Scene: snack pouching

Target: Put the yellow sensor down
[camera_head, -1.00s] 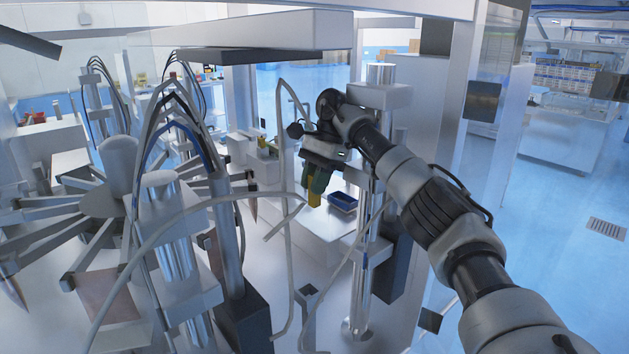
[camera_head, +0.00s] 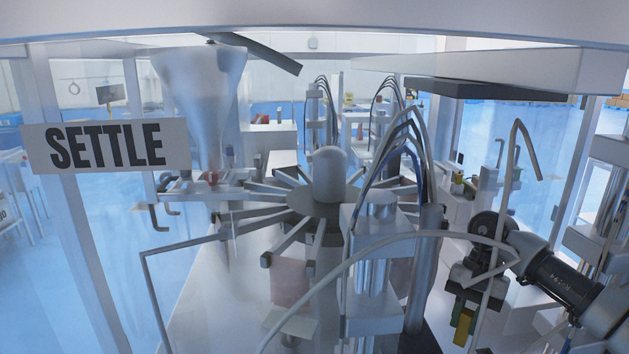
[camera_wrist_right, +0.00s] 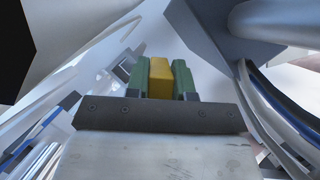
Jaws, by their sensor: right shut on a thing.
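My right gripper (camera_head: 463,318) is at the lower right of the head view, its green fingers pointing down. It is shut on the yellow sensor (camera_head: 465,327), a small yellow block held between the fingers. In the right wrist view the yellow sensor (camera_wrist_right: 159,77) sits between the two green fingers of the gripper (camera_wrist_right: 160,80). A grey tube passes in front of the right gripper in the head view. What lies directly under the sensor is unclear. My left gripper is not in view.
A rotary machine with radial arms (camera_head: 322,195) fills the middle. Metal columns with cables (camera_head: 375,250) and curved grey tubes (camera_head: 385,237) stand close to the left of my right arm. A SETTLE sign (camera_head: 107,145) hangs at the left. A white bench surface (camera_head: 205,300) shows at the lower left.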

